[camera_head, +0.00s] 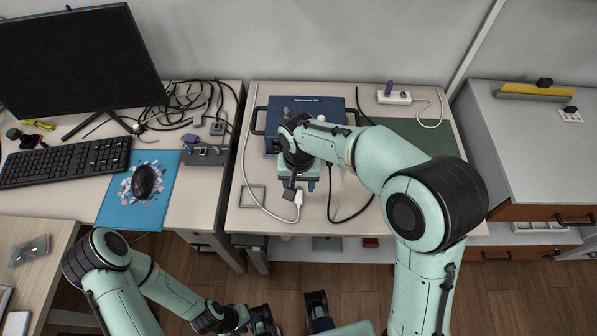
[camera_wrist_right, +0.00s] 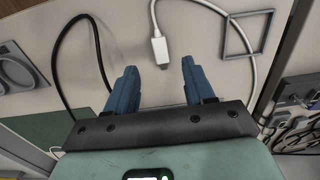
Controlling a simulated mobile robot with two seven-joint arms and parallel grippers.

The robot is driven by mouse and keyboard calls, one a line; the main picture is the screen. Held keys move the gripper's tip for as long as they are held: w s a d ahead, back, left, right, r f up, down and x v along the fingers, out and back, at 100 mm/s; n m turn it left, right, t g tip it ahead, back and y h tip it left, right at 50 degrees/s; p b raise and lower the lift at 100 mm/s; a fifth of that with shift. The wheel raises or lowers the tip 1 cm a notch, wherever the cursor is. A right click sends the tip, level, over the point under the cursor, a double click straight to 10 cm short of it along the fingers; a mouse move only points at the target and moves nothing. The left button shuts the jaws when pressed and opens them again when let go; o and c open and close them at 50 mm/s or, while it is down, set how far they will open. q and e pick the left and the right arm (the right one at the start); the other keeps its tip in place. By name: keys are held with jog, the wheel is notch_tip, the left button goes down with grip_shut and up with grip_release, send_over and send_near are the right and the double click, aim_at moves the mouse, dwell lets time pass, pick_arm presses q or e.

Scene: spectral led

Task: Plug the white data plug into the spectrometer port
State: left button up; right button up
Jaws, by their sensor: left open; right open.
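The white data plug (camera_head: 298,198) lies on the worktable near its front edge, on the end of a white cable. It also shows in the right wrist view (camera_wrist_right: 161,52), just beyond my open blue fingertips and roughly in line with the gap. My right gripper (camera_wrist_right: 159,70) is empty; in the head view it is above the table, close to the plug. The blue spectrometer box (camera_head: 275,120) stands behind it, partly hidden by my right arm. Its port cannot be made out. My left gripper (camera_head: 290,313) is open and empty at the bottom, off the table.
A black cable (camera_wrist_right: 88,18) runs beside the right gripper. A thin grey square frame (camera_head: 252,196) lies left of the plug. A white power strip (camera_head: 394,97) is at the back right. A grey box (camera_head: 207,155) stands on the left desk. The table's front left is mostly clear.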

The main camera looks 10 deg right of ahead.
aim_at(299, 198)
notch_tip(299, 198, down, 7)
jog(key=shift+r+b, duration=0.1)
jog(key=shift+b, duration=0.25)
grip_shut()
jog(key=c, duration=0.8)
grip_release()
jog(key=shift+c, duration=0.2)
grip_shut()
jog(key=shift+r+p, duration=1.45)
jog(key=shift+r, duration=0.35)
